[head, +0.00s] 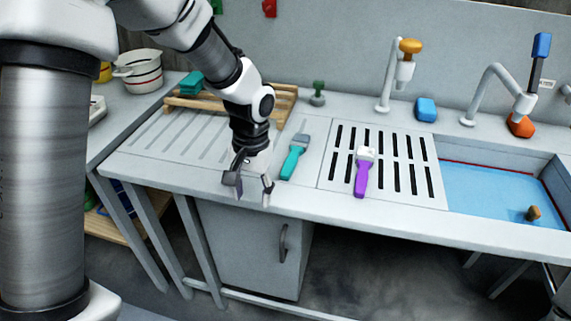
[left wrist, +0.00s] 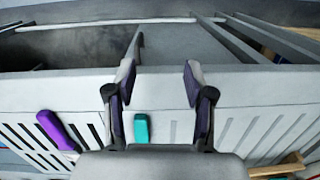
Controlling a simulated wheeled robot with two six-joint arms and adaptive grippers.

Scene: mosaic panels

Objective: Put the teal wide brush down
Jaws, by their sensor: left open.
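The teal wide brush (head: 295,158) lies on the grey counter, between the ribbed drainboard and the slotted grate, its pale head toward the back. In the left wrist view its teal handle (left wrist: 141,127) shows behind the fingers; the rest of it is hidden there. My left gripper (head: 252,187) is open and empty, to the left of the brush near the counter's front edge, apart from it. The open fingers also show in the left wrist view (left wrist: 158,80). My right gripper is not in view.
A purple brush (head: 361,180) lies on the slotted grate (head: 408,165) to the right. A wooden rack (head: 282,100) stands behind, with a teal block (head: 191,82) at its left. A sink with blue water (head: 490,195) is at the right, and taps stand along the back.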

